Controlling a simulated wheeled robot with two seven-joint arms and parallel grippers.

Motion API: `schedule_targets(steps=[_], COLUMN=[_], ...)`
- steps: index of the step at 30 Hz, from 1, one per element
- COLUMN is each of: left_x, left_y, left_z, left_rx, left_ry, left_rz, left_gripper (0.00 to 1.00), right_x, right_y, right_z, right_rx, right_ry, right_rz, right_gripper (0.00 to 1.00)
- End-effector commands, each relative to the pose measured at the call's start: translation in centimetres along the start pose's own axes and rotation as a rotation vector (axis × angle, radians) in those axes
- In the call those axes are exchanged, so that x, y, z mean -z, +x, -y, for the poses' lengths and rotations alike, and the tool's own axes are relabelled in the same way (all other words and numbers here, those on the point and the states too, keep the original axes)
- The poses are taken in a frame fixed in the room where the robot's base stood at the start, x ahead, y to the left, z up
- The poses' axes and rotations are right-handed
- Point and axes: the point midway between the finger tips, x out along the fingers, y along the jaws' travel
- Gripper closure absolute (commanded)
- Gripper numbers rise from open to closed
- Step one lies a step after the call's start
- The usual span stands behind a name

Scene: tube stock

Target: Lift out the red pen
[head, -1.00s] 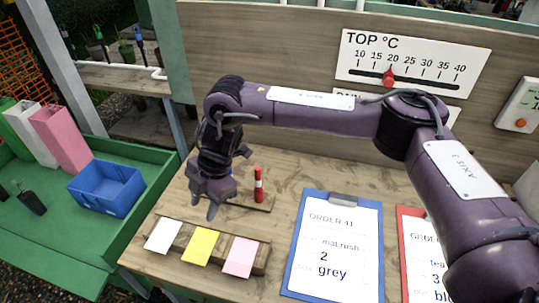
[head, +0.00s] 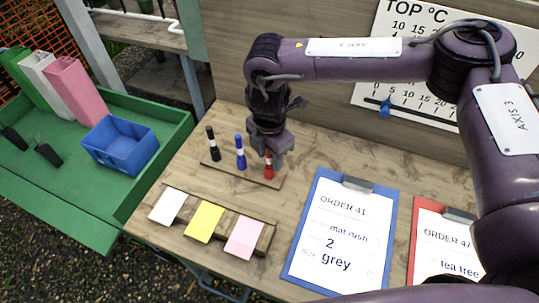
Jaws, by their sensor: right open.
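The red pen (head: 268,168) stands upright at the right end of a small wooden holder (head: 254,177) on the bench. A blue pen (head: 240,154) and a black pen (head: 213,147) stand to its left in the same holder. My right gripper (head: 271,150) points down over the red pen, with its open fingers at the pen's upper end. The top of the red pen is hidden by the fingers, and I cannot tell whether they touch it. My left gripper is not in view.
In front of the holder lies a wooden strip with white, yellow and pink cards (head: 204,223). A blue clipboard (head: 295,262) and a red clipboard (head: 412,250) lie to the right. A blue bin (head: 120,150) stands in the green tray (head: 165,160) at left.

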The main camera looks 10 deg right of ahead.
Motion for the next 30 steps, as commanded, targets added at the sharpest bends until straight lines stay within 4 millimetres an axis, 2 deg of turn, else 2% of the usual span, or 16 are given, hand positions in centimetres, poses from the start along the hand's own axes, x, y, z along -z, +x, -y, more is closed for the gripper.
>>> schedule_targets(steps=[3,10,19,30], left_x=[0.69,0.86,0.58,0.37], left_y=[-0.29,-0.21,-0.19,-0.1], left_z=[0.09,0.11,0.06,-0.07], left_rx=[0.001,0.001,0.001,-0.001], left_ry=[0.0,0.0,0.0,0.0], left_rz=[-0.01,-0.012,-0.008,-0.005], left_gripper=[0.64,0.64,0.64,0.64], right_x=[0.03,0.03,0.03,0.03], right_y=[0.85,0.99,0.96,0.7], right_z=[0.03,0.0,0.0,-0.03], right_rx=[0.001,0.0,0.0,-0.001], right_ry=[0.0,-0.001,-0.001,-0.001], right_rz=[-0.001,0.0,-0.001,-0.001], right_gripper=[0.59,0.61,1.0,1.0])
